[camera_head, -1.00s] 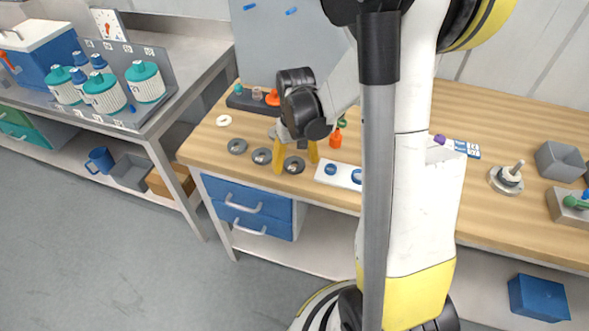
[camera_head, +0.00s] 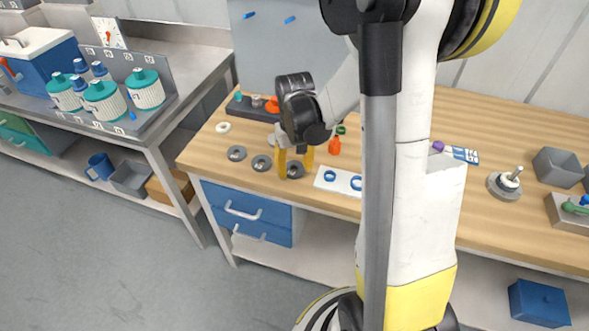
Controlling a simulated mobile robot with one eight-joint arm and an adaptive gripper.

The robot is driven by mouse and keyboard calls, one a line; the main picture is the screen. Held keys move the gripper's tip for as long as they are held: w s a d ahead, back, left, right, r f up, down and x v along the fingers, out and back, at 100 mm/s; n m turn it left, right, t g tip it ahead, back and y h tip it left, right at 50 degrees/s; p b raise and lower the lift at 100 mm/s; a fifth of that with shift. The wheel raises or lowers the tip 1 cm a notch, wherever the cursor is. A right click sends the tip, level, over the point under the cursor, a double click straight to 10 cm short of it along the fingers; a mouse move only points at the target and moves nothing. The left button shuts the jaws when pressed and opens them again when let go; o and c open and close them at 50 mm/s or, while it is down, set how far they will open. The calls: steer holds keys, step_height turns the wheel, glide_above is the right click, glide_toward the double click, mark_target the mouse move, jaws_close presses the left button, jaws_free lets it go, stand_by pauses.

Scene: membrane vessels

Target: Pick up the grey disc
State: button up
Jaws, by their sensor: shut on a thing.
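Three grey discs with centre holes lie in a row near the front left edge of the wooden bench. The left grey disc (camera_head: 237,153) and the middle grey disc (camera_head: 261,163) lie flat and apart from my gripper. The right grey disc (camera_head: 294,171) is between the yellow fingers of my gripper (camera_head: 295,167), which are closed on it from both sides. The fingers partly hide it. I cannot tell whether it is clear of the bench top.
A white ring (camera_head: 223,127) lies behind the discs. A white plate with blue rings (camera_head: 338,180) is just right of my gripper. An orange bottle (camera_head: 334,146) stands behind that plate. A dark rack (camera_head: 248,105) is at the back. Blue drawers (camera_head: 247,212) are below the bench edge.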

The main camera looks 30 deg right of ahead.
step_height(320, 180, up, 4)
steer(key=shift+f+p, duration=0.25)
steer(key=shift+p, duration=0.55)
steer(key=s+d+r+p, duration=0.6)
steer(key=d+r, duration=0.4)
steer(key=shift+r+p, duration=0.25)
steer(key=shift+p, duration=0.05)
